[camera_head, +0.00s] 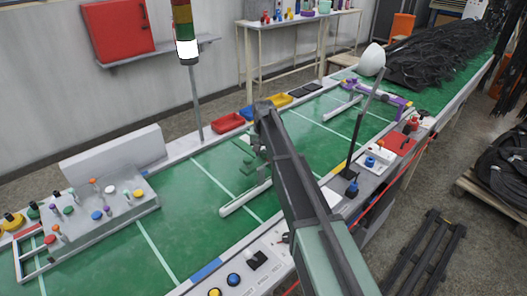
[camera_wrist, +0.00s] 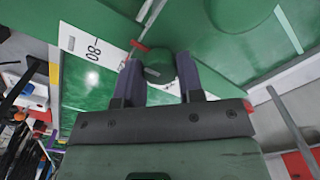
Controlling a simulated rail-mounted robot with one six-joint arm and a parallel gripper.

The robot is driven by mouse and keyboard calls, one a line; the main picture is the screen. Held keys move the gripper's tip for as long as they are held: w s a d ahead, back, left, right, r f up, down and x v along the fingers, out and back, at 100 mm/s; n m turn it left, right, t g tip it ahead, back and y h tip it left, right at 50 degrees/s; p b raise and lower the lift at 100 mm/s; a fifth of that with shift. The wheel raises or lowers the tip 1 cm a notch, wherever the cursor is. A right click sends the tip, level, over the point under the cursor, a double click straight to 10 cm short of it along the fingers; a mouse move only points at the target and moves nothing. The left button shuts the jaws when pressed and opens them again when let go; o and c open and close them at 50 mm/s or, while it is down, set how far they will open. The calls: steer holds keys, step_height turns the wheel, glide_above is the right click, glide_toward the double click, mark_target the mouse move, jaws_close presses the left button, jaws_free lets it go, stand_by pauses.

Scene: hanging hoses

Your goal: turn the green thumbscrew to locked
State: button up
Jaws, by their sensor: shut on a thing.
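In the wrist view, the green thumbscrew (camera_wrist: 160,66) sits between the two dark fingers of my gripper (camera_wrist: 158,72), which is shut on it. A small red piece (camera_wrist: 139,46) shows beside its upper left. A white plate marked 80 (camera_wrist: 90,47) lies to the left on the green surface. In the head view, my gripper (camera_head: 262,158) is low over the conveyor beside a green fixture (camera_head: 242,150). The thumbscrew cannot be made out there. I cannot tell from these frames how far the thumbscrew is turned.
A pale bar (camera_head: 246,198) lies on the green belt in front of my gripper. Red and yellow trays (camera_head: 228,122) line the far edge. A signal tower (camera_head: 184,40) stands behind. A block with several coloured knobs (camera_head: 100,212) sits at left. The belt between is clear.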

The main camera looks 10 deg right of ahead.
mark_target(264, 152)
steer(key=m, duration=1.1)
steer(key=shift+m, duration=0.4)
stand_by(0.3)
steer(key=o, duration=0.9)
step_height(264, 152, up, 11)
steer(key=p, duration=1)
steer(key=shift+p, duration=0.4)
steer(key=shift+f, duration=0.1)
